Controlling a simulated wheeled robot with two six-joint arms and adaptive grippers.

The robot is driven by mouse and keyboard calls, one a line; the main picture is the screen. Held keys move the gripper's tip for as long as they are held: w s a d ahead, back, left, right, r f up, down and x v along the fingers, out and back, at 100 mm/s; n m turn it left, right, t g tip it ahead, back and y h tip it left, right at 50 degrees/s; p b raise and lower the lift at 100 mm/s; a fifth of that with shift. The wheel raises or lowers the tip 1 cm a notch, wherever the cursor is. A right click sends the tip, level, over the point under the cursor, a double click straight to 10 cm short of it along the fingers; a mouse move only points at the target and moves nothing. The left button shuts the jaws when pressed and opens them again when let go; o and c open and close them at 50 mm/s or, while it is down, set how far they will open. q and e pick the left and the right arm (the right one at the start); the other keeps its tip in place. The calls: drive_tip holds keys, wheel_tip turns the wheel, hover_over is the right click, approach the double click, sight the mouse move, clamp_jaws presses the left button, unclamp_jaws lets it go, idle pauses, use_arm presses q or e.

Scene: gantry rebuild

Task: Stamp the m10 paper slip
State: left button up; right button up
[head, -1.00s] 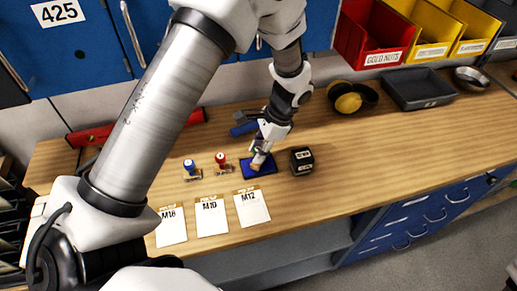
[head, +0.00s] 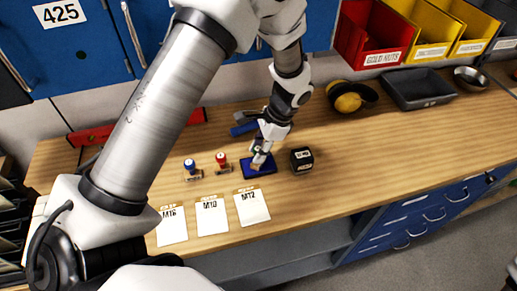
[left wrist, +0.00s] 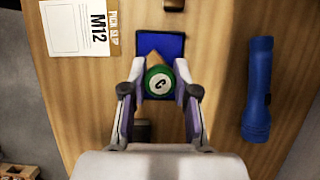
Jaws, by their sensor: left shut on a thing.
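The M10 slip (head: 211,218) lies on the bench between the M16 slip (head: 172,226) and the M12 slip (head: 252,208). My left gripper (head: 261,157) is at the blue ink pad (head: 256,172). In the left wrist view, the left gripper (left wrist: 160,78) is shut on a stamp with a green knob (left wrist: 160,85) marked C. Its wooden base overlaps the ink pad (left wrist: 175,45); whether it touches the pad is unclear. A blue stamp (head: 191,169) and a red stamp (head: 222,162) stand left of the pad. My right gripper is out of view.
A black cube (head: 301,160) stands close right of the pad. A blue flashlight (left wrist: 257,90) lies behind the pad. Yellow ear muffs (head: 349,98) and a dark tray (head: 415,89) are farther right. The bench front at right is clear.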

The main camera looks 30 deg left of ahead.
use_arm(q)
wheel_tip(320, 180, up, 7)
drive_tip(key=p, duration=0.7)
